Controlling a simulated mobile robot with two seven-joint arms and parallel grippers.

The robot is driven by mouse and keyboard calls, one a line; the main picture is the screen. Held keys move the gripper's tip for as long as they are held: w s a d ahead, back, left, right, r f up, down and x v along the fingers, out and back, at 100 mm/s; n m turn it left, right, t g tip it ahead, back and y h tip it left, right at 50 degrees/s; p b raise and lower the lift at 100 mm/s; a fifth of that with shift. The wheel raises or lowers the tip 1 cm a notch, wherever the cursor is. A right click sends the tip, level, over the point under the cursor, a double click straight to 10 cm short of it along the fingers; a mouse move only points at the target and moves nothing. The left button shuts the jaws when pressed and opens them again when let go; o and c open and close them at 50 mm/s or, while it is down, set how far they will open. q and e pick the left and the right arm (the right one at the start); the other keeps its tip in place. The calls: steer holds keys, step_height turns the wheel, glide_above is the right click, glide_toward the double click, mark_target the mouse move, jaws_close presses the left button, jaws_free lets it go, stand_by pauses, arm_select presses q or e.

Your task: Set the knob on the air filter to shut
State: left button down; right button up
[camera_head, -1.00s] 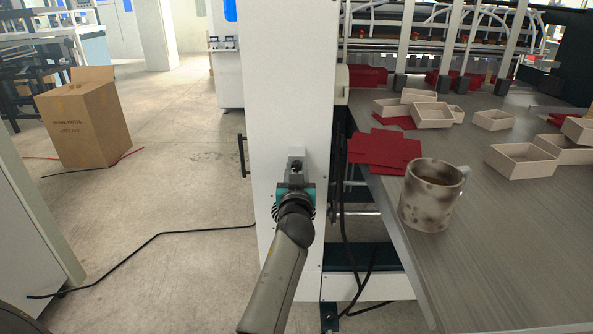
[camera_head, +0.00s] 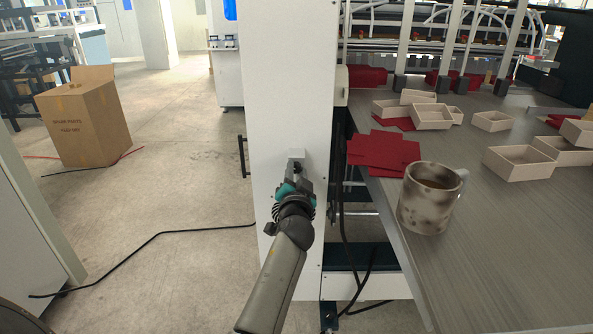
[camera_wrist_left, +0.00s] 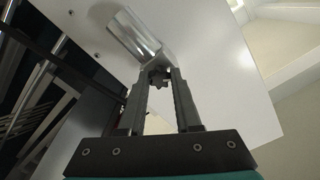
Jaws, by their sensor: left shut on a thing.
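The air filter is fixed to the front of the white machine column; its light grey block (camera_head: 297,153) shows just beyond my left gripper (camera_head: 297,174). In the left wrist view the filter has a shiny metal cylinder (camera_wrist_left: 134,35). Its dark, lobed knob (camera_wrist_left: 158,78) sits between the fingertips of my left gripper (camera_wrist_left: 159,82), which is shut on it. In the head view the gripper mostly hides the knob. I cannot read any mark for the knob's setting. My right gripper is not in view.
The white column (camera_head: 290,80) stands directly behind the filter. To the right is a grey table (camera_head: 500,240) with a speckled mug (camera_head: 428,205), red sheets (camera_head: 385,150) and several small open boxes. Black cables hang beside the column.

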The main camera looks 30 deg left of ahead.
arm_select(q)
steer(key=shift+r+m, duration=0.15)
steer(key=shift+m, duration=0.85)
steer(key=m+p, duration=0.1)
steer(key=m, duration=0.2)
steer(key=shift+m, duration=0.3)
steer(key=m+p, duration=0.1)
steer(key=m, duration=0.4)
steer(key=shift+p, duration=0.3)
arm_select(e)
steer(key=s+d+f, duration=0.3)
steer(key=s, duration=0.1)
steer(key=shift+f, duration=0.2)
arm_select(q)
steer(key=shift+m, duration=0.3)
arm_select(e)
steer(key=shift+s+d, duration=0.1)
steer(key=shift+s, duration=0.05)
arm_select(q)
steer(key=c, duration=0.6)
jaws_free()
